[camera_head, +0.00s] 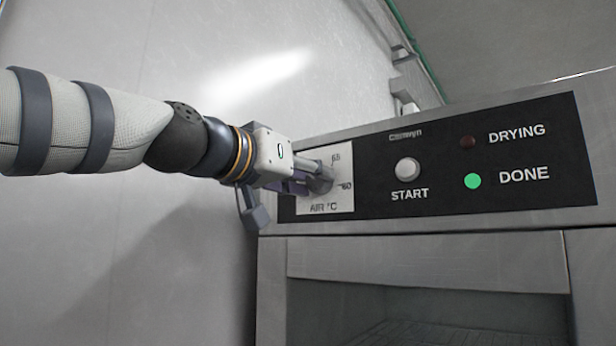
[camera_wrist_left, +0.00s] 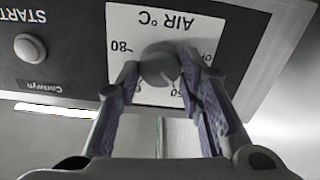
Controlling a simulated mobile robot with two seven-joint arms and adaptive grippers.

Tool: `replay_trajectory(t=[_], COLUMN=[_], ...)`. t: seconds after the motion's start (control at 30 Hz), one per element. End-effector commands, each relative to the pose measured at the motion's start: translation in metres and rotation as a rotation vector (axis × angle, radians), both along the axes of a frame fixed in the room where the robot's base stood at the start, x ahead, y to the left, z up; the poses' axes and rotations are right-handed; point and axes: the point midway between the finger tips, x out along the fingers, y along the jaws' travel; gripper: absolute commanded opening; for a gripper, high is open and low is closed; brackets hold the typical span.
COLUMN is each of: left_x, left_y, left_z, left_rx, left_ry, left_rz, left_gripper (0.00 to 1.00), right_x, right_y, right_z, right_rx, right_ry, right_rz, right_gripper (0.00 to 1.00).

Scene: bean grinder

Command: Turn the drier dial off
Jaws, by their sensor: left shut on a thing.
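The drier dial (camera_head: 321,180) is a round grey knob on a white square plate marked AIR °C, at the left end of the drier's black control panel. My left gripper (camera_head: 308,184) reaches it from the left and is shut on the dial. In the left wrist view the dial (camera_wrist_left: 159,64) sits between the two fingertips of the left gripper (camera_wrist_left: 160,75), with the plate upside down. The fingers cover part of the scale, and I cannot read the dial's exact setting. My right gripper is not in view.
The panel also has a START button (camera_head: 408,169), a dark DRYING lamp (camera_head: 467,142) and a green lit DONE lamp (camera_head: 472,181). The metal drier body (camera_head: 420,255) has an opening below. A pale wall (camera_head: 130,260) stands behind and left.

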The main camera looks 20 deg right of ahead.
Motion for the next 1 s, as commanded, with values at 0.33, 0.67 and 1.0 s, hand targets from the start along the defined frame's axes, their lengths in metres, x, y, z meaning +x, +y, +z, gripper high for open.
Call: replay_trajectory(t=[0.33, 0.67, 1.0], left_x=[0.0003, 0.0004, 0.0005], left_y=[0.0003, 0.0003, 0.0004], left_z=[0.0001, -0.0002, -0.0005], left_rx=[-0.201, -0.389, -0.536], left_ry=[0.258, 0.499, 0.687], left_rz=[0.000, 0.000, 0.000], left_gripper=[0.06, 0.06, 0.06], right_x=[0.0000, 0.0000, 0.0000], right_y=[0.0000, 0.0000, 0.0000], right_z=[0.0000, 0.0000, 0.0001], right_rx=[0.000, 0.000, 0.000], right_ry=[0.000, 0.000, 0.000], right_rz=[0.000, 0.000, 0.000], right_gripper=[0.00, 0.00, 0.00])
